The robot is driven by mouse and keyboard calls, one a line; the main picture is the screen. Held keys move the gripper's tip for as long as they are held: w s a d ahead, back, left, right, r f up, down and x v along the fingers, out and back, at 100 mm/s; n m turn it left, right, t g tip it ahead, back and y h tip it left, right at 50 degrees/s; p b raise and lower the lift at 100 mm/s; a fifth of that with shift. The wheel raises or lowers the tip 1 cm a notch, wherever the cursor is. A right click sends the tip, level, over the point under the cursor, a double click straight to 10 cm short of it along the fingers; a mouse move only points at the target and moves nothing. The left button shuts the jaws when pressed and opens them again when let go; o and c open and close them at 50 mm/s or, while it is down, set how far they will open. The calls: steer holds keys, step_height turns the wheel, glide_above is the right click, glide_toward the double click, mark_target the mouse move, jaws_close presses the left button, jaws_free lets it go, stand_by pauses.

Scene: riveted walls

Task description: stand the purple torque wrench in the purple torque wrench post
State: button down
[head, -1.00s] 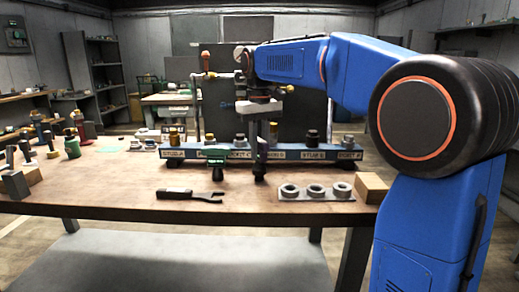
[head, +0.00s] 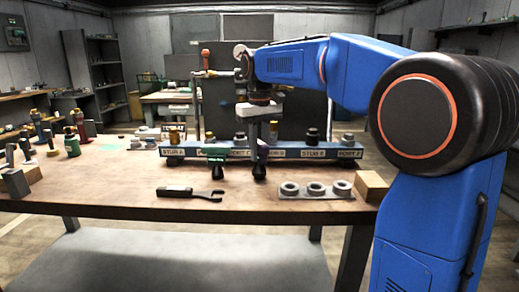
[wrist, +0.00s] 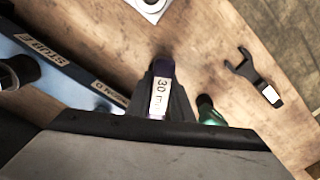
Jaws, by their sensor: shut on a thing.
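My gripper (head: 259,152) hangs upright over the middle of the bench, in front of the labelled rail. In the wrist view my gripper (wrist: 165,100) is shut on a dark tool with a pale label and a purple tint at its end, which looks like the purple torque wrench (wrist: 162,69). Its dark lower end shows below the jaws in the head view; the fingers hide most of the rest. A green-topped tool (head: 217,154) stands just left of my gripper, apart from it. I cannot pick out the purple post with certainty.
The rail (head: 185,152) carries several studs and nuts behind my gripper. A dark fork-ended tool (head: 185,191) lies in front. A plate with nuts (head: 315,195) and a wooden block (head: 372,185) are at right. Several coloured tools (head: 72,146) stand at left. Bare wood lies between.

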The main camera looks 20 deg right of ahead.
steer(key=shift+f, duration=0.6)
steer(key=c, duration=1.5)
jaws_free()
step_height(320, 180, up, 17)
steer(key=s+d+f+t, duration=0.1)
steer(key=s+d+f, duration=0.1)
steer(key=s+f, duration=0.9)
steer(key=s+d+f+m+t, duration=0.1)
steer(key=s+d+f+t, duration=0.1)
steer(key=s+f, duration=0.9)
steer(key=s+d+f+m+t, duration=0.1)
steer(key=s+d+f, duration=0.2)
steer(key=s+f, duration=0.8)
steer(key=shift+s+f+t, duration=0.15)
steer(key=shift+f+t, duration=0.25)
steer(key=shift+f, duration=0.35)
